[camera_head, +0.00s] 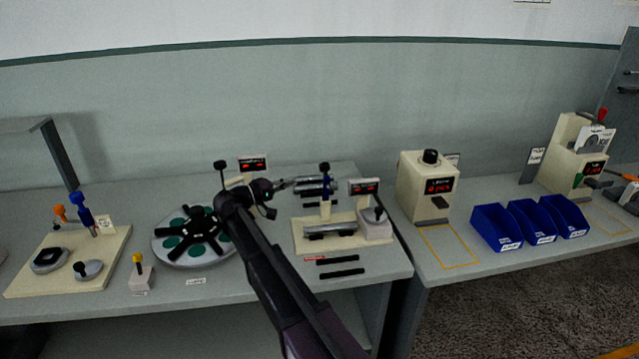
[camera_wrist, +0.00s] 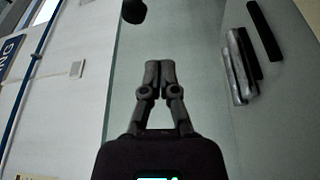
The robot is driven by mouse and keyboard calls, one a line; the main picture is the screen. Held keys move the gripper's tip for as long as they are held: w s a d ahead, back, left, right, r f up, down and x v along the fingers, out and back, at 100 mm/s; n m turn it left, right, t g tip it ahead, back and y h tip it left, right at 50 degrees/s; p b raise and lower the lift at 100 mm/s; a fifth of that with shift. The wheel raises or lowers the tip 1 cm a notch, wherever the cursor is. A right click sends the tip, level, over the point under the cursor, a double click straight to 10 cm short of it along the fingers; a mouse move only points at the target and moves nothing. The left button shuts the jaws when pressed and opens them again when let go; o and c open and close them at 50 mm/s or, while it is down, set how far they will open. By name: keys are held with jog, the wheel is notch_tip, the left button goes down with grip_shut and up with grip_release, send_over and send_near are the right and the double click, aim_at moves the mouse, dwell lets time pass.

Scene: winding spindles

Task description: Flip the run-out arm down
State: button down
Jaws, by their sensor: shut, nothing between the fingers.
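My gripper (camera_head: 290,183) is shut and empty, reaching over the middle of the bench. In the head view its tips are close to the left end of a dark horizontal spindle part (camera_head: 314,187) with a black knob (camera_head: 325,167) on top. I cannot tell whether they touch, nor which part is the run-out arm. The spindle stands over a cream base (camera_head: 303,247) with a grey metal piece (camera_head: 330,231). In the wrist view my gripper (camera_wrist: 160,66) has its fingertips together with nothing between them; a black round knob (camera_wrist: 134,10) is ahead of them.
A round plate with green pads (camera_head: 165,249) lies left of my arm. A small red display (camera_head: 363,187) stands right of the spindle. A cream box with a display (camera_head: 428,187) and blue bins (camera_head: 497,229) stand further right. Black bars (camera_head: 341,274) lie in front of the base.

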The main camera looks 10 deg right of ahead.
aim_at(325, 183)
jog(key=shift+d, duration=0.15)
jog(key=d, duration=0.9)
jog(key=shift+s, duration=0.4)
jog(key=shift+s+a+f, duration=0.1)
jog(key=shift+a, duration=0.05)
dwell(0.6)
